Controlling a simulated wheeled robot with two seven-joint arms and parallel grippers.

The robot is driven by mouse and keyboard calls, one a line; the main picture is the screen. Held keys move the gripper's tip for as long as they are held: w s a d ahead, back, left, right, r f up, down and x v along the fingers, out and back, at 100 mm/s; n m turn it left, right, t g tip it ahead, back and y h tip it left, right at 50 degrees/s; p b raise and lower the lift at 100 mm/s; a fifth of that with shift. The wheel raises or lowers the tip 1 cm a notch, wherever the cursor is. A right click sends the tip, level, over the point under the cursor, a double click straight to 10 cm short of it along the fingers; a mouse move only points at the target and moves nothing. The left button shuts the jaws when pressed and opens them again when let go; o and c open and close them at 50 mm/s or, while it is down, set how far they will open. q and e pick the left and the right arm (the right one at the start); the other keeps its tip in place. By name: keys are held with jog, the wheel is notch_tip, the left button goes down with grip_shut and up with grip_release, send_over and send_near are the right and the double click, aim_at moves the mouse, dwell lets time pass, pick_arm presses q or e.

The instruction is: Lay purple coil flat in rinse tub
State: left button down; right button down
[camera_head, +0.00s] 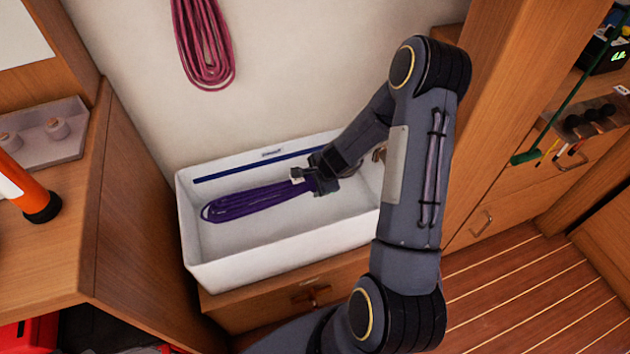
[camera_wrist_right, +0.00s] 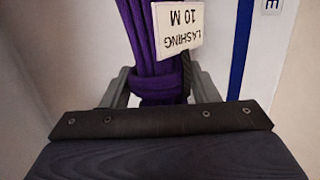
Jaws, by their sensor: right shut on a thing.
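The purple coil (camera_head: 247,203) is an elongated bundle of line inside the white rinse tub (camera_head: 262,247). Its looped end points left and its bound end is in my right gripper (camera_head: 318,180). The right gripper is shut on the coil at its wrapped neck. In the right wrist view the purple strands (camera_wrist_right: 150,50) run up from between the fingers (camera_wrist_right: 160,88), with a white tag (camera_wrist_right: 178,27) reading "LASHING 10 M". Whether the coil rests on the tub floor is hard to tell. My left gripper is not in view.
A red-pink coil (camera_head: 205,45) hangs on the wall above the tub. A wooden counter (camera_head: 45,255) with an orange cylinder (camera_head: 25,187) stands at left. A wooden cabinet (camera_head: 520,190) with tools stands at right. The tub's left front floor is clear.

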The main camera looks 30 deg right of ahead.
jog(key=shift+f+b, duration=3.2)
jog(key=shift+f, duration=0.35)
jog(key=shift+c, duration=2.2)
grip_release()
jog(key=p+v, duration=0.3)
jog(key=v, duration=0.5)
